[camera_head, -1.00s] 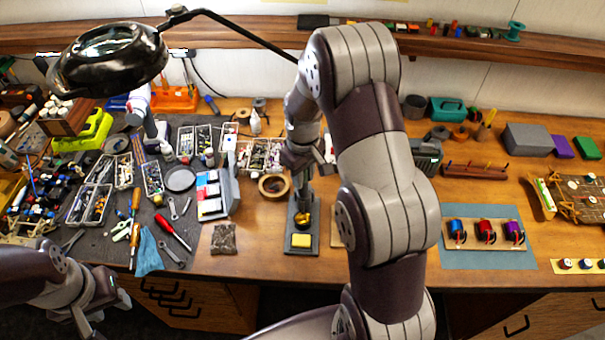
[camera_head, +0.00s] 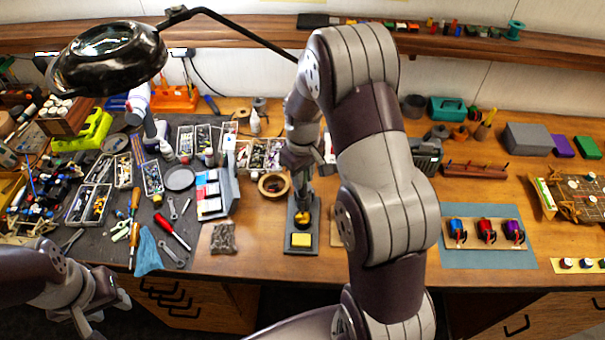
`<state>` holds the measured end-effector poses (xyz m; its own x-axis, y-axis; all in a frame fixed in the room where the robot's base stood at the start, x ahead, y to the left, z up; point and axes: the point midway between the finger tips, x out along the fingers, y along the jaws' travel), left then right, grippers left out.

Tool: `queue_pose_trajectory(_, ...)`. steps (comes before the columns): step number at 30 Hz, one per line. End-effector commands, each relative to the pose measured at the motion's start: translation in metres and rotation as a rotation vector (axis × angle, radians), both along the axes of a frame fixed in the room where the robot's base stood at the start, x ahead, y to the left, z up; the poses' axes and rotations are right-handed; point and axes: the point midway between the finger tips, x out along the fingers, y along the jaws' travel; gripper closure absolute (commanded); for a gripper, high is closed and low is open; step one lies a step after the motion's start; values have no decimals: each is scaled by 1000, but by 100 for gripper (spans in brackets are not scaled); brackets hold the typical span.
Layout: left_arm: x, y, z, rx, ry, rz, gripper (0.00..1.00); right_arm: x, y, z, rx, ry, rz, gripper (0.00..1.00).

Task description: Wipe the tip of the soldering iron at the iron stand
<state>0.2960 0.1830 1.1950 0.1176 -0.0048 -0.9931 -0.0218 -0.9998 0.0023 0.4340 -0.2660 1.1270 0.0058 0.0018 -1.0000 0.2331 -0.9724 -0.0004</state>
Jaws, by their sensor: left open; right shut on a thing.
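The iron stand (camera_head: 291,248) is a dark narrow base on the bench, with a yellow sponge (camera_head: 301,240) at its front and a round brass-coloured tip cleaner (camera_head: 301,219) behind it. My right gripper (camera_head: 302,180) is above the back of the stand, pointing down and shut on the soldering iron (camera_head: 302,197). Only a dark part of the iron shows, upright just over the brass cleaner. The tip is hidden or too small to see, so I cannot tell whether it touches. My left gripper (camera_head: 105,316) is open and empty at the lower left, in front of the bench.
A dark mat with tools and parts boxes fills the left. A magnifier lamp (camera_head: 110,58) hangs at upper left. Motors on a blue mat (camera_head: 455,260) lie right. My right arm hides the bench right of the stand.

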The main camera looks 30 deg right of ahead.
Motion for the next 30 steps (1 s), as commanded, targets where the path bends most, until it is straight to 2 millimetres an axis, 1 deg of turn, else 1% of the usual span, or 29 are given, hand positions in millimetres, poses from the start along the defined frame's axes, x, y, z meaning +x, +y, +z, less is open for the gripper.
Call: queue_pose_trajectory(30,0,0,-4,0,0,0,57,0,0,-7,0,0,0,100)
